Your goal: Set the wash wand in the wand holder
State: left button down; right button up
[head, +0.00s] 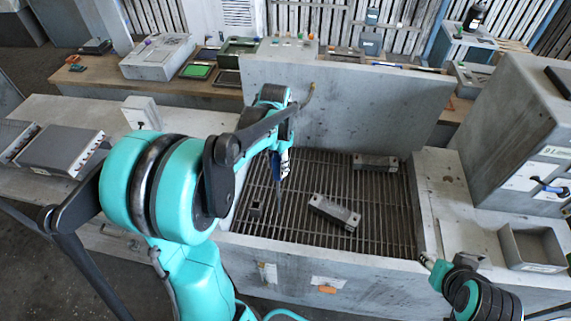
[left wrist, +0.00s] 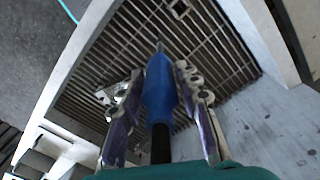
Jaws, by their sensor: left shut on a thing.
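The blue wash wand (left wrist: 160,92) is between the two fingers of my left gripper (left wrist: 159,75), its thin tip pointing away over the grating. In the head view, my left gripper (head: 281,160) is above the left part of the wash basin, with the wand (head: 284,165) pointing down.
Two metal blocks lie on the basin grating (head: 295,225), one near the middle (head: 335,212) and one at the back right (head: 375,163). Basin walls surround the grating, with a tall back panel (head: 350,105). A grey tray (head: 533,247) stands on the right ledge.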

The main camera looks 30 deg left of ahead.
pick_arm(q)
jog(key=s+a, duration=0.4)
jog(key=a, duration=0.3)
jog(key=shift+a, duration=0.3)
jog(key=shift+s+f, duration=0.1)
jog(key=shift+f, duration=0.05)
dwell(0.6)
jog(key=shift+f+b, duration=1.9)
jog(key=shift+f, duration=0.6)
jog(key=shift+f+b, duration=1.2)
jog(key=shift+f, duration=0.3)
jog(key=shift+f+b, duration=0.9)
jog(key=shift+f, duration=0.25)
